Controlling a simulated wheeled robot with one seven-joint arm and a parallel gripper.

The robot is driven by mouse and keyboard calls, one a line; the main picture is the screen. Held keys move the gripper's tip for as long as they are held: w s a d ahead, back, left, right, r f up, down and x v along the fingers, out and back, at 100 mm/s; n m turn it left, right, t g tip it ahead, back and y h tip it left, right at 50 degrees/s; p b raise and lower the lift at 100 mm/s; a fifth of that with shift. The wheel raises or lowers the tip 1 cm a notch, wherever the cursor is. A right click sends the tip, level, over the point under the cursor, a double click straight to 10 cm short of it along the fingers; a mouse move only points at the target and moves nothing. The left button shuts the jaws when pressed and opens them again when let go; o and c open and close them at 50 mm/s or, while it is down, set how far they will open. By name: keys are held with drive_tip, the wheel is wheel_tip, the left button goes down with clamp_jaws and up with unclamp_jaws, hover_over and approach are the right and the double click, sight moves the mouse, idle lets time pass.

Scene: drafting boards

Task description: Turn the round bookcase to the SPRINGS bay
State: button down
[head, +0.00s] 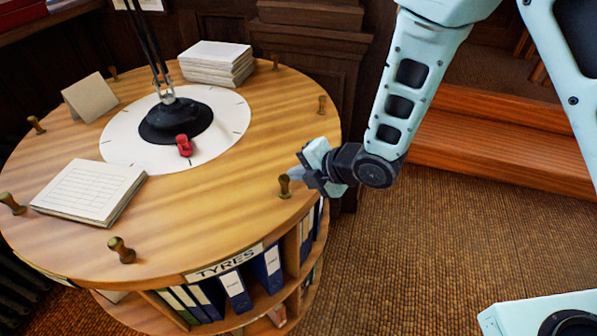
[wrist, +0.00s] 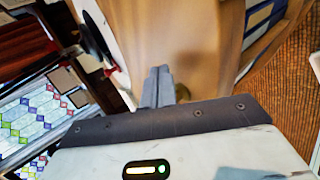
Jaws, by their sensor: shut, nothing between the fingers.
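The round bookcase (head: 205,205) has a wooden top with several brass pegs standing around its rim. The bay facing me carries a TYRES label (head: 225,262); no SPRINGS label is readable. A white disc (head: 125,140) with tick marks lies at the middle of the top, with a red marker (head: 184,146) on it. My gripper (head: 296,176) is at the right rim, close by one brass peg (head: 284,188). Its fingers are together and empty in the wrist view (wrist: 158,86), beside a blurred brownish peg. I cannot tell whether they touch it.
A black lamp base (head: 176,120) stands on the disc. A paper pile (head: 92,190), a folded card (head: 90,97) and a stack of sheets (head: 215,60) lie on the top. Binders (head: 267,268) fill the shelves below. Wooden steps (head: 500,150) stand at right; carpet in front of them is clear.

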drive_tip(key=shift+m, duration=0.3)
drive_tip(key=s+a+b, duration=0.1)
drive_tip(key=s+a, duration=0.1)
drive_tip(key=s+a+b, duration=0.1)
drive_tip(key=s+a, duration=0.1)
drive_tip(key=shift+s+b, duration=0.3)
drive_tip(key=shift+d+t+h, duration=0.1)
drive_tip(key=shift+t+h, duration=0.2)
drive_tip(key=shift+m+t, duration=0.3)
drive_tip(key=shift+m, duration=0.2)
drive_tip(key=shift+s+a+b, duration=0.25)
drive_tip(key=shift+s+a, duration=0.7)
drive_tip(key=shift+a, duration=0.15)
drive_tip(key=shift+s+a+b, duration=0.25)
drive_tip(key=shift+s+a, duration=0.65)
drive_tip(key=shift+a, duration=0.2)
drive_tip(key=shift+m+h, duration=0.4)
drive_tip(key=shift+h, duration=0.1)
drive_tip(key=shift+s+a+p, duration=0.25)
drive_tip(key=shift+s+a, duration=0.3)
drive_tip(key=shift+a, duration=0.25)
drive_tip(key=shift+s+a+p, duration=0.2)
drive_tip(key=shift+s+a, duration=0.3)
drive_tip(key=shift+a, duration=0.3)
drive_tip(key=shift+s+a+p, duration=0.25)
drive_tip(key=shift+s+a, duration=0.3)
drive_tip(key=shift+a, duration=0.25)
